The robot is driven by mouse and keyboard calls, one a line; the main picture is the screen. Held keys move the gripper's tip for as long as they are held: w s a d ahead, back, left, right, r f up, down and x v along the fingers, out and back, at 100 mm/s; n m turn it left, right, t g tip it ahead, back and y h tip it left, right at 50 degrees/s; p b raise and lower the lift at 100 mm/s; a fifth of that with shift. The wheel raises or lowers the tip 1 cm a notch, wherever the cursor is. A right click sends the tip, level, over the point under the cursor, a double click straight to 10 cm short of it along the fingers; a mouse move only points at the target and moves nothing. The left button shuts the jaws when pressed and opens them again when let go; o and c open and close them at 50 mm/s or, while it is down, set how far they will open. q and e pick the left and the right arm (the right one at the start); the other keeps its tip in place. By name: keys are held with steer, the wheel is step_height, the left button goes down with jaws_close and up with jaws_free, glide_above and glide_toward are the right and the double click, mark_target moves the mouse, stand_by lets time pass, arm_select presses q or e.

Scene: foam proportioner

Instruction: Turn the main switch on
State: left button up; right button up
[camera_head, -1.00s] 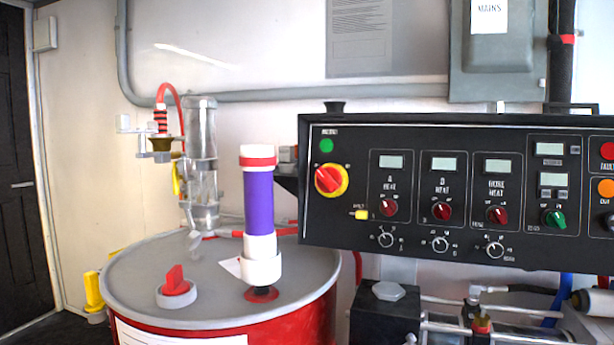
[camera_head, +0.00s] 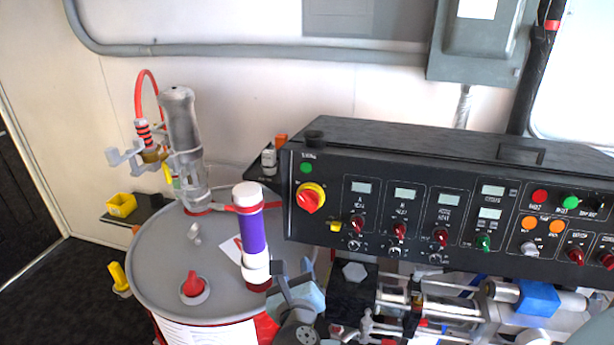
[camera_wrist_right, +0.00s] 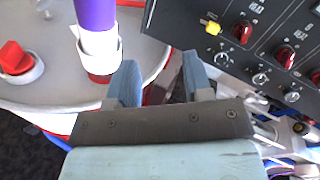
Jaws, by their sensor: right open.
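The main switch (camera_head: 310,198) is a red rotary knob on a yellow round plate, at the left end of the black control panel (camera_head: 365,237). A green light (camera_head: 306,168) sits just above it. My right gripper (camera_head: 292,272) is below the panel's lower left corner, beside the purple and white tube, and apart from the switch. In the right wrist view its two blue-grey fingers (camera_wrist_right: 160,78) are spread with nothing between them. The main switch is outside that view. My left gripper is not in view.
A red drum with a grey lid (camera_head: 165,255) stands left of the panel. The purple tube (camera_head: 251,232) rises from it close to my right gripper. A small yellow switch (camera_head: 336,226) sits below the main switch. Pipes and fittings (camera_head: 430,300) crowd the space under the panel.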

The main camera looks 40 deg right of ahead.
step_height(320, 180, up, 5)
steer(key=d+n+h+p, duration=0.2)
steer(key=p, duration=0.2)
glide_toward(307, 205)
steer(key=x, duration=0.7)
steer(key=shift+w+d, duration=0.2)
steer(key=shift+w, duration=0.05)
steer(key=shift+w+d, duration=0.35)
steer(key=shift+w, duration=0.05)
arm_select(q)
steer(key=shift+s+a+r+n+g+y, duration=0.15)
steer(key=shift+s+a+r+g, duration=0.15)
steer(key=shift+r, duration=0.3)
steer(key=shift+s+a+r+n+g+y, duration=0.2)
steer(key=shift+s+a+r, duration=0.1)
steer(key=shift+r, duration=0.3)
arm_select(e)
jaws_close()
